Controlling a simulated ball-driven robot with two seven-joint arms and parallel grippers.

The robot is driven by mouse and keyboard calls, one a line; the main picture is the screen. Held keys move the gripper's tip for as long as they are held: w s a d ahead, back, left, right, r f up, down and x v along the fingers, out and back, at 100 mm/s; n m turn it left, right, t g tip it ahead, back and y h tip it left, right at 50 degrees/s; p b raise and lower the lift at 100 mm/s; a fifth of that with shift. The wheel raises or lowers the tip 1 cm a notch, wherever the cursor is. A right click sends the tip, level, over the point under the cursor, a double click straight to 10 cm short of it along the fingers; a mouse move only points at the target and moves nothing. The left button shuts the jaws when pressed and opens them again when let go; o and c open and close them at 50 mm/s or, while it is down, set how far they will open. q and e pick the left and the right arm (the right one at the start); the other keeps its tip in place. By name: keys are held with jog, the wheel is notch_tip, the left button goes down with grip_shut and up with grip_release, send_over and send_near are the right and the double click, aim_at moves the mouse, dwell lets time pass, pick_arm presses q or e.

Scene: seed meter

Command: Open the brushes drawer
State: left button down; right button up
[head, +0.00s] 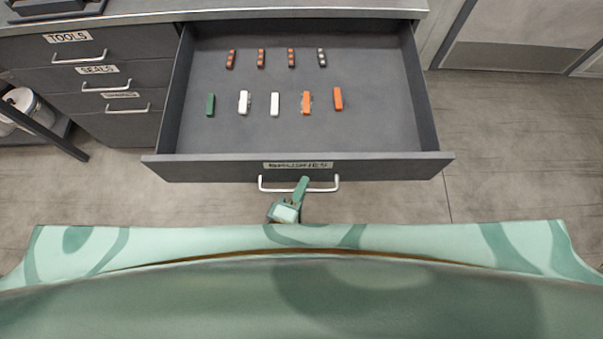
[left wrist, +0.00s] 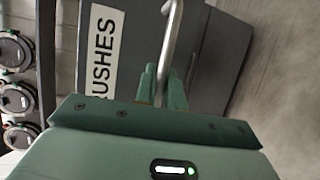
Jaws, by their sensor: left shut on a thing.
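The brushes drawer (head: 365,167) is pulled far out of the grey cabinet, with its inside in plain view in the head view. Its label (head: 298,165) reads BRUSHES. My left gripper (head: 302,186) is at the drawer's metal handle (head: 328,189), a little right of the handle's middle. In the left wrist view the green fingers (left wrist: 162,88) are shut around the handle bar (left wrist: 172,40), beside the label (left wrist: 101,60). My right gripper is not in view.
Inside the drawer lie several small brushes, such as a green one (head: 210,105) and an orange one (head: 338,98). Shut drawers labelled TOOLS (head: 100,47) and SEALS (head: 90,77) are at the left. The floor (head: 520,150) at the right is clear.

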pick_arm(q)
jog(key=shift+s, duration=0.4)
jog(key=c, duration=1.8)
grip_release()
